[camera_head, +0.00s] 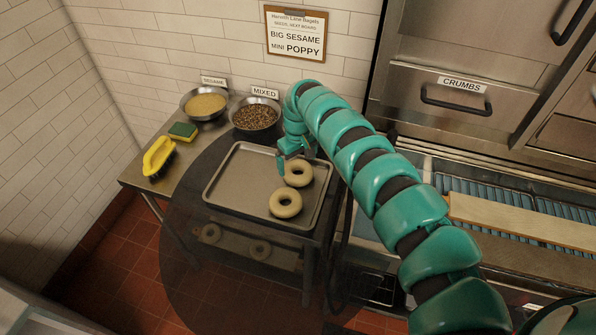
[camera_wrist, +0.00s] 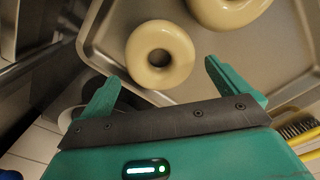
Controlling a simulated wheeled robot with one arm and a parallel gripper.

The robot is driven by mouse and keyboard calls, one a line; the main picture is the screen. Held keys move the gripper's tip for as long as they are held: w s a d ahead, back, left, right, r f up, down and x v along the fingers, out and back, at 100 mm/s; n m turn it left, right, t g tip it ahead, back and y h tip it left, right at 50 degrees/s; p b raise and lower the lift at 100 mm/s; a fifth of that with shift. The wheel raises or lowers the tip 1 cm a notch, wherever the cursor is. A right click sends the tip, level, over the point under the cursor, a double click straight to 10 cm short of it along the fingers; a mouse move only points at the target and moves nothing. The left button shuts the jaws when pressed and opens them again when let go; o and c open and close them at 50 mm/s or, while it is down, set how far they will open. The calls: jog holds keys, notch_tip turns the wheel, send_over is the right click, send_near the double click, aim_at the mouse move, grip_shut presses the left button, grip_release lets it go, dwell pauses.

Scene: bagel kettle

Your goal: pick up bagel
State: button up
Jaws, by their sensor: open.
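Two pale, plain ring bagels lie on a grey metal tray (camera_head: 235,180) in the head view. The back bagel (camera_head: 300,182) is close to my gripper (camera_head: 294,157); the front bagel (camera_head: 286,213) lies just nearer the tray's front edge. In the wrist view one whole bagel (camera_wrist: 160,32) lies ahead of the gap between my spread fingers (camera_wrist: 162,74). A second bagel (camera_wrist: 222,20) is partly cut off at the top. My gripper is open, with nothing between its fingers. In the head view my arm hides part of the tray's back right.
Behind the tray stand a sesame bowl (camera_head: 205,104) and a mixed-seed bowl (camera_head: 255,117). A sponge (camera_head: 183,131) and yellow brush (camera_head: 158,157) lie at left. More rings show on a lower shelf (camera_head: 235,242). A wooden board (camera_head: 520,222) lies at right. The tray's left half is empty.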

aim_at(298, 169)
notch_tip(298, 169, down, 3)
jog(key=shift+s+r, duration=0.15)
jog(key=shift+d+f, duration=0.1)
jog(key=shift+f, duration=0.6)
jog(key=c, duration=0.7)
